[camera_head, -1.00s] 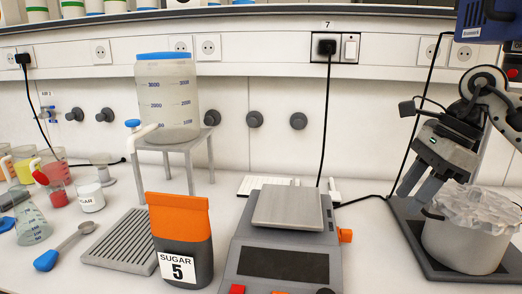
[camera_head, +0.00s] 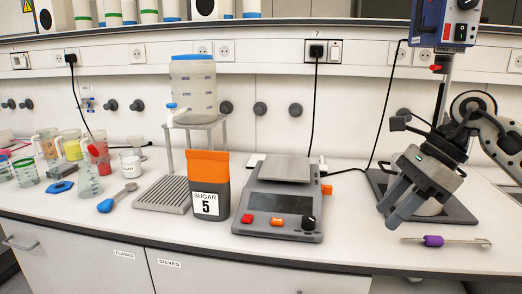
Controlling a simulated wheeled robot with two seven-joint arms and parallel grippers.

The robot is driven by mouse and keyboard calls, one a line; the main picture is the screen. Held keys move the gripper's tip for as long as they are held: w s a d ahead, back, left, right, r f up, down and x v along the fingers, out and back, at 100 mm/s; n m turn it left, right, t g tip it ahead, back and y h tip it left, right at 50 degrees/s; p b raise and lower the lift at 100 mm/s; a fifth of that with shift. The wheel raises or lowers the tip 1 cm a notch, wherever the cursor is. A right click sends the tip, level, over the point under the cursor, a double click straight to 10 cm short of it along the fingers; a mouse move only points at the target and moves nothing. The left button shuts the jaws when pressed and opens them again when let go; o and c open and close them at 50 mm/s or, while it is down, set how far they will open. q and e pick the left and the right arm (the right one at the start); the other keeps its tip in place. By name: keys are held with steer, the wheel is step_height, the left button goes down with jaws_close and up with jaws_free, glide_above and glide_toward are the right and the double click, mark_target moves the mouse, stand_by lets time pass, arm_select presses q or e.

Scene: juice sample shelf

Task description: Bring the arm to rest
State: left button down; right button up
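My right arm (camera_head: 498,137) comes in from the right edge. Its gripper (camera_head: 391,211) hangs tilted down and to the left in front of the overhead stirrer stand. Its two dark fingers are apart with nothing seen between them. The gripper covers most of a pale pot (camera_head: 430,208) on the stand's dark base (camera_head: 458,211); I cannot tell whether it touches the pot. My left gripper is not in view.
A balance (camera_head: 280,206), an orange and grey sugar bag (camera_head: 207,184) and a drip tray (camera_head: 163,193) stand left of the gripper. A purple-handled tool (camera_head: 433,241) lies near the front edge. Beakers and a jar stand farther left. Bench front between is clear.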

steer(key=s+a+f+m+t+y, duration=0.2)
steer(key=a+f+m+y, duration=0.1)
steer(key=a+m+y, duration=0.5)
steer(key=s+a+f+m+t+y, duration=0.1)
steer(key=s+a+f+m+y, duration=0.15)
steer(key=a+m+y, duration=0.6)
steer(key=s+d+f+m+t+h, duration=0.1)
steer(key=d+f+m+t+h, duration=0.1)
steer(key=f+m+t+h, duration=0.8)
steer(key=s+d+f+m+t+h, duration=0.1)
steer(key=d+f+m+t+h, duration=0.3)
steer(key=m, duration=1)
steer(key=s+d+f+m+g+h, duration=0.2)
steer(key=s+f+m+g+h, duration=0.3)
steer(key=s+f+m, duration=0.4)
steer(key=s+f+g, duration=0.1)
steer(key=s+f, duration=0.2)
steer(key=f, duration=0.2)
steer(key=shift+s+f+g, duration=0.35)
steer(key=shift+f+g, duration=0.05)
